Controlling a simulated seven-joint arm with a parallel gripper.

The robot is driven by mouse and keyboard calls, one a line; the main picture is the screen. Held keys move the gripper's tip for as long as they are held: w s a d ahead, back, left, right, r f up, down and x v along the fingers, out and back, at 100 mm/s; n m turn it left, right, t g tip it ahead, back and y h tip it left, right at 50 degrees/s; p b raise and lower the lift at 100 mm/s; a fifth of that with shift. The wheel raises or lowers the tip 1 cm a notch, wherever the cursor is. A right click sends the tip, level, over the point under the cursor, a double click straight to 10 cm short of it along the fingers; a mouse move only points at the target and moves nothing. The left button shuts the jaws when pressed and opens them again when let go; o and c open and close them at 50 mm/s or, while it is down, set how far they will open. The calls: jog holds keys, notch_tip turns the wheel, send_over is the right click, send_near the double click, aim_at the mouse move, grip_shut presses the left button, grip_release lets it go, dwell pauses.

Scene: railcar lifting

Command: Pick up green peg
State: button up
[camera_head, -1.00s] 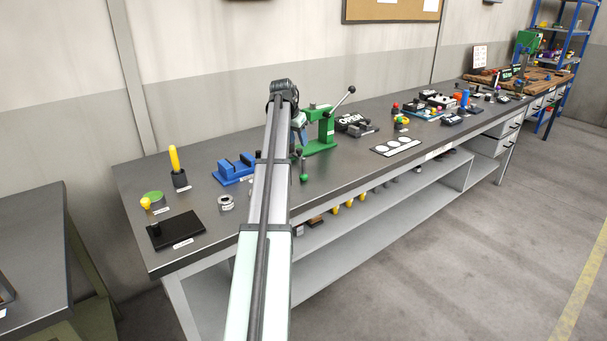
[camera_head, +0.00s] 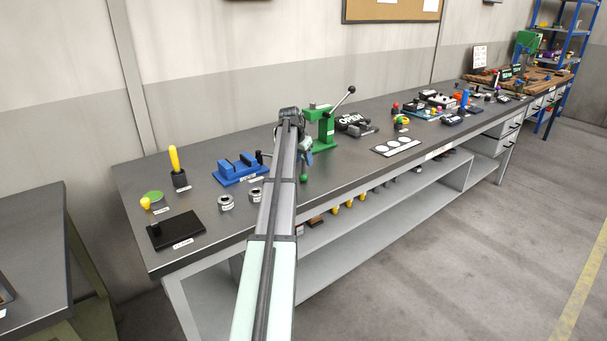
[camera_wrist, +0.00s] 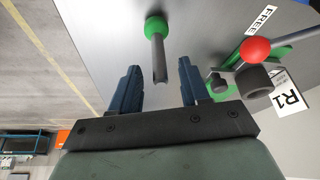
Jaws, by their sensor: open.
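The green peg shows in the wrist view as a green ball head (camera_wrist: 155,27) with a grey shaft (camera_wrist: 159,58) that points down the picture. My gripper (camera_wrist: 158,68) is open, with its two dark blue fingers apart. The lower end of the shaft appears between the fingertips, with a gap on both sides; I cannot tell the depth. In the head view, a green knob (camera_head: 304,179), which looks like the peg's head, stands near the bench's front edge, beside my arm.
A green press (camera_head: 325,130) with a long lever stands close behind. In the wrist view, a red ball (camera_wrist: 255,50) on a rod is right of the fingers, by "FREE" (camera_wrist: 261,21) and "R1" (camera_wrist: 291,98) labels. A blue fixture (camera_head: 240,168) is to the left.

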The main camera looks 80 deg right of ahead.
aim_at(304, 164)
jog(key=shift+x, duration=1.6)
jog(key=shift+c, duration=0.3)
grip_shut()
